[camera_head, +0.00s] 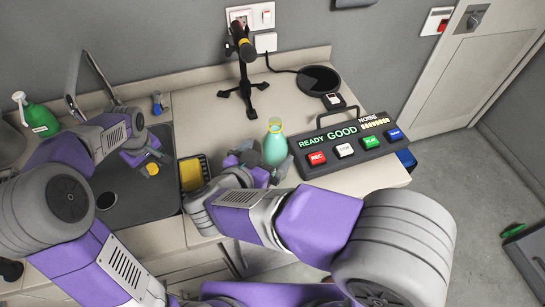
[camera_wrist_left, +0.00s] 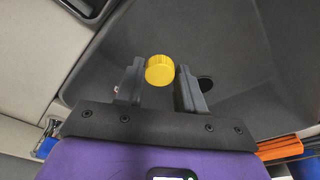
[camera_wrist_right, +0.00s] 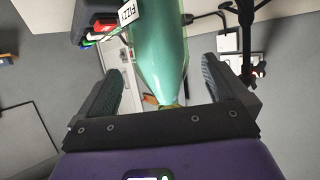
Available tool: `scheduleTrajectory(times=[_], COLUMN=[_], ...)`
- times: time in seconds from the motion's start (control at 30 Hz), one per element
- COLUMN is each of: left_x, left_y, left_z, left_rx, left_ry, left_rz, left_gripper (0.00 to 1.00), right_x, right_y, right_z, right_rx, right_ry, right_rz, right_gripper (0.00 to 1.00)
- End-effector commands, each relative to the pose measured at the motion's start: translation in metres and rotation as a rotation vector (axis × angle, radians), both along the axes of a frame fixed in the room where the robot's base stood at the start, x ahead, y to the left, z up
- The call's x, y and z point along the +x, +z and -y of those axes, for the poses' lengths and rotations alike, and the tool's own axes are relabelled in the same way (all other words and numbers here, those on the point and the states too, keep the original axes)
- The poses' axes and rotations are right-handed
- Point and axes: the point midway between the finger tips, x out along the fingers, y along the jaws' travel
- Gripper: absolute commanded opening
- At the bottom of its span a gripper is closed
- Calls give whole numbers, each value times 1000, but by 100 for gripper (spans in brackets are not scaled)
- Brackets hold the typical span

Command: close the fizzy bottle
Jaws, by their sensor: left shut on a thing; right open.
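The fizzy bottle (camera_head: 275,150) is teal-green and stands upright on the counter, with a yellow ring at its uncapped-looking top. In the right wrist view the bottle (camera_wrist_right: 158,50) shows a FIZZY label and lies between the fingers, with a gap on each side. My right gripper (camera_head: 250,162) is open beside the bottle, left of it in the head view. My left gripper (camera_head: 143,158) is over the dark sink, shut on a yellow cap (camera_head: 152,169). The cap also shows between the fingertips in the left wrist view (camera_wrist_left: 160,70).
A button console (camera_head: 345,145) reading READY GOOD stands right of the bottle. A small black stand (camera_head: 245,85) is behind it. A yellow sponge tray (camera_head: 191,174) lies between sink and bottle. A green spray bottle (camera_head: 38,117) and a faucet (camera_head: 95,75) are at the left.

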Motion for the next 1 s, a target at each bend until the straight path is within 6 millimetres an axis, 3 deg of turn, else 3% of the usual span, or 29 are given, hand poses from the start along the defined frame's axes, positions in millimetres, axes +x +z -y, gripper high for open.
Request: scheduleTrajectory(times=[0.13,0.5,0.8,1.0], left_x=[0,0,0,0], left_y=[-7,-7,-31,-32], left_z=[0,0,0,0], left_rx=[0,0,0,0], left_ry=[0,0,0,0], left_rz=[0,0,0,0], left_gripper=[6,6,6,6], right_x=[12,15,50,57], right_y=[-7,-7,-23,-24], right_z=[6,8,26,29], right_rx=[1,1,1,0], right_ry=[0,1,-2,1], right_rz=[0,1,2,1], right_gripper=[100,100,100,100])
